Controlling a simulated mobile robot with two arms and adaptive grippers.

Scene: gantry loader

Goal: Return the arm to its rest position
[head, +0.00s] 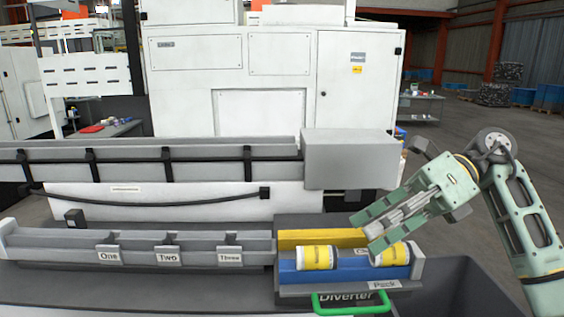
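My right arm comes in from the right, and its green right gripper (363,231) points left and down. Its two fingers are apart with nothing between them. The lower fingertip appears just above the right yellow can (393,255); I cannot tell whether they touch. That can and another yellow can (316,258) with pale ends lie on their sides, spaced apart, on the blue "Pack" lane (345,271). My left gripper is not in view.
A yellow lane (305,239) runs behind the blue one. A green "Diverter" handle (352,308) sits in front. A grey rail (60,243) labelled One, Two and Three extends left. A grey box (348,160) and a white machine (270,80) stand behind. Open floor lies at the right.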

